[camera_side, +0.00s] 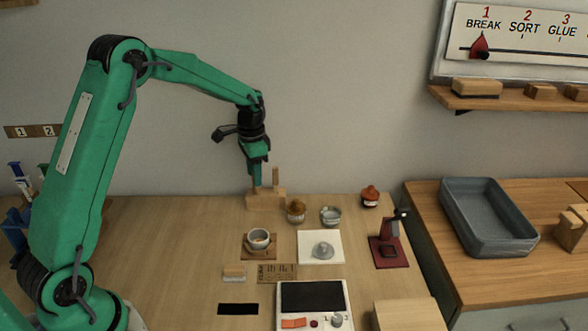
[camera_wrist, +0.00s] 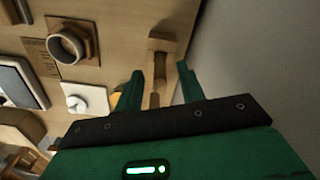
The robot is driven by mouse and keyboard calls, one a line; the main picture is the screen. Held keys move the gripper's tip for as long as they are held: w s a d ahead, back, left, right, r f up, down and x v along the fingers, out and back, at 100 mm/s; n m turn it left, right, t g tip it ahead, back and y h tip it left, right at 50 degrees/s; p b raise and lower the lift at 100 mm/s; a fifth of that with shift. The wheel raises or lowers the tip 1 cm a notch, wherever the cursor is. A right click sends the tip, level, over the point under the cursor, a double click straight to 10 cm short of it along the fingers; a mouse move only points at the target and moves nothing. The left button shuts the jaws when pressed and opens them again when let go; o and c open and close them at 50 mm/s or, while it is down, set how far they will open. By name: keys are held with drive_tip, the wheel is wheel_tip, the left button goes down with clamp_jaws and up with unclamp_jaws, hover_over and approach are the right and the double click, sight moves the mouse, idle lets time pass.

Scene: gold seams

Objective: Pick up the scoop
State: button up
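A light wooden piece (camera_side: 266,201) with a short upright part stands at the back of the table. It also shows in the wrist view (camera_wrist: 161,44) as a wooden block with a narrower bar running down from it. I cannot tell for sure which part is the scoop, or whether it rests in a holder. My gripper (camera_side: 257,183) points down over this wooden piece. In the wrist view my gripper (camera_wrist: 161,74) is open, with its two green fingers on either side of the narrow bar. Neither finger clearly touches it.
A small jar (camera_side: 296,211) and a glass dish (camera_side: 330,215) stand close on the right. In front are a cup (camera_side: 259,239) on a brown mat and a grey lump (camera_side: 322,250) on a white sheet. A red device (camera_side: 387,250) stands farther right. The wall is close behind.

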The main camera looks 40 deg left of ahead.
sight(256, 189)
drive_tip(key=shift+f, duration=1.2)
clamp_jaws()
